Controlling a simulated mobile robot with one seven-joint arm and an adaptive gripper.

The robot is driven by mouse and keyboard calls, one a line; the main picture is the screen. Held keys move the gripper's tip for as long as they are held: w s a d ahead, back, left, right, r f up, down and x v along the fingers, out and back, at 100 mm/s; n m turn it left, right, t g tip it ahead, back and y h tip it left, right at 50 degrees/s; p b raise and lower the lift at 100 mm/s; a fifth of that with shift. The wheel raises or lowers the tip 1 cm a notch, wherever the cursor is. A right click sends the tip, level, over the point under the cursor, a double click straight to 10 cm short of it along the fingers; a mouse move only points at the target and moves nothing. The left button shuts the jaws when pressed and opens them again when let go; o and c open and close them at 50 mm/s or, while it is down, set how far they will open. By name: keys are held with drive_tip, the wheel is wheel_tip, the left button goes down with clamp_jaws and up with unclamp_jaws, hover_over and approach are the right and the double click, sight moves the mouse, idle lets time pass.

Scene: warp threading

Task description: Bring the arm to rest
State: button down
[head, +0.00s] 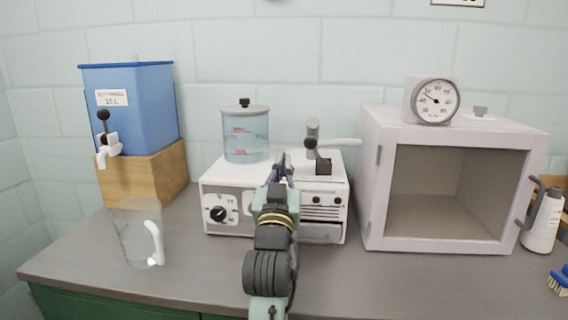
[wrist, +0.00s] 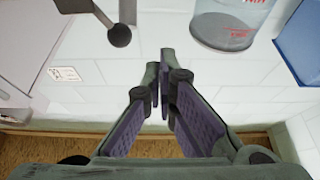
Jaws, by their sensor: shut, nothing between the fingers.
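My gripper (head: 281,163) is raised in front of the white machine (head: 228,190) in the head view, at the end of my arm. In the wrist view my gripper (wrist: 160,78) shows its two purple-padded fingers brought together at the tips, with nothing between them. It is apart from the clear lidded jar (head: 246,136) and from the lever (head: 313,138) on the machine's top. The jar (wrist: 228,22) and the lever's dark knob (wrist: 120,36) also show in the wrist view. My arm hides part of the machine's front.
A blue tank (head: 142,120) with a tap stands on a wooden block (head: 158,176) at left. A clear pitcher (head: 132,235) stands before it. A white cabinet (head: 374,185) with a dial gauge (head: 435,101) is at right, beside a bottle (head: 543,222) and a brush (head: 559,280).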

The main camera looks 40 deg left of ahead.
drive_tip(key=f+b+v, duration=0.1)
drive_tip(key=v, duration=0.5)
